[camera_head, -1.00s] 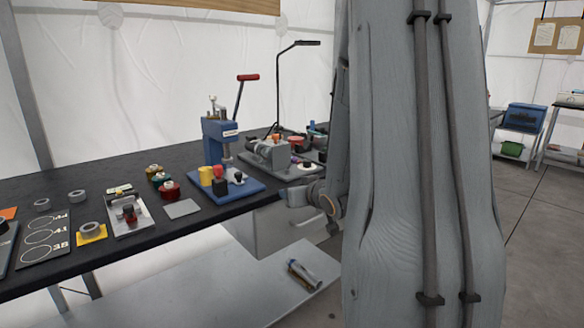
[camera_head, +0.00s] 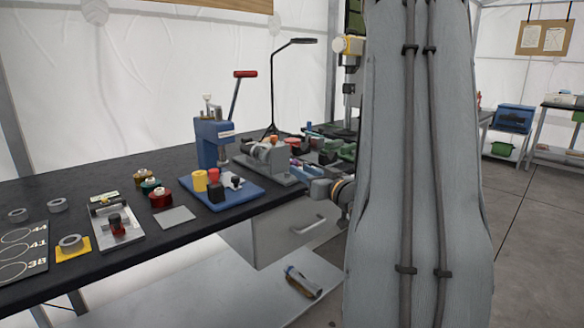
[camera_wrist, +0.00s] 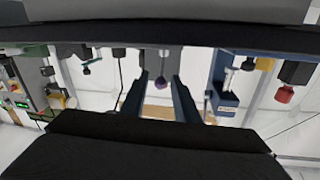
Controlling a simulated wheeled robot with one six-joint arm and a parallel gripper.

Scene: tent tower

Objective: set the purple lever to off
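I take this knob for the purple lever.
The black bench (camera_head: 90,186) holds a blue press (camera_head: 213,143) with a red-tipped handle, spools (camera_head: 162,199), a grey-white fixture (camera_head: 116,226) and a tall lamp (camera_head: 272,90). A drawer unit (camera_head: 295,225) is below. Floor at right is clear.

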